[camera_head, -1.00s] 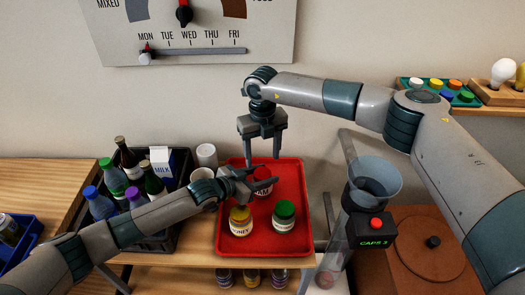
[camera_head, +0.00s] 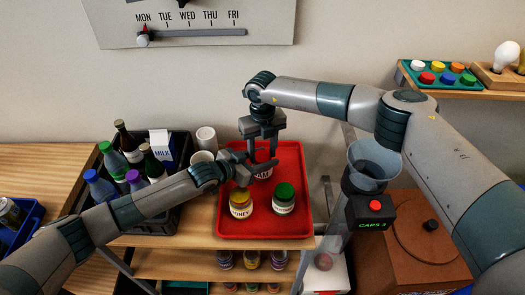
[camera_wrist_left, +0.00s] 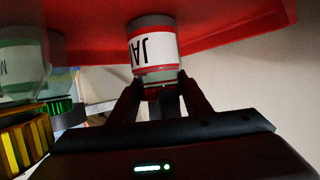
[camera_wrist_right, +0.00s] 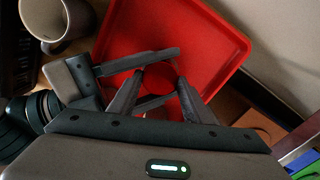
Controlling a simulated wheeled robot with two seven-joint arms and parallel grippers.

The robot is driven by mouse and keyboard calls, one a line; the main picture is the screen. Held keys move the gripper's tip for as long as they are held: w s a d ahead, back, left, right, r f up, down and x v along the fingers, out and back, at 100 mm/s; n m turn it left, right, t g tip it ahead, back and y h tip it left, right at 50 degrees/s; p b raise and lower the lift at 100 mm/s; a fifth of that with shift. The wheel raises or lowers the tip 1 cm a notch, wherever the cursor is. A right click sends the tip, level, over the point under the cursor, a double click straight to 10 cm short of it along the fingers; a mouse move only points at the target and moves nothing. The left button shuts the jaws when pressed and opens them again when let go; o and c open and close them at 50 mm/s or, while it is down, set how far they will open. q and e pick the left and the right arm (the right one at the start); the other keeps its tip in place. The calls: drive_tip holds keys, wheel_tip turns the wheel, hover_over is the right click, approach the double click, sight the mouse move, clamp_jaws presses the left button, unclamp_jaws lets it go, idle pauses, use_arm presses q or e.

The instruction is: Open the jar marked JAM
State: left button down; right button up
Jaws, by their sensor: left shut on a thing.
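The JAM jar (camera_head: 264,174) stands upright towards the back of the red tray (camera_head: 230,228). Its label (camera_wrist_left: 152,48) appears upside down in the left wrist view. My left gripper (camera_head: 262,165) is shut on the jar from the left side. My right gripper (camera_head: 261,153) points down from above, open, with its fingers on either side of the jar's red lid (camera_wrist_right: 158,77). Whether they touch the lid cannot be told. In the head view the grippers hide most of the lid.
A yellow-lidded honey jar (camera_head: 240,203) and a green-lidded jar (camera_head: 284,198) stand in front on the tray. A dark bottle crate (camera_head: 150,222) and cups (camera_head: 206,138) are left and behind. A CAPS device with a funnel (camera_head: 375,165) stands close on the right.

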drive_tip(key=c, duration=0.4)
drive_tip(key=n, duration=0.6)
drive_tip(key=shift+a+n, duration=0.1)
drive_tip(key=shift+n, duration=0.2)
drive_tip(key=o, duration=1.1)
drive_tip(key=shift+o, duration=0.2)
drive_tip(key=shift+r, duration=0.1)
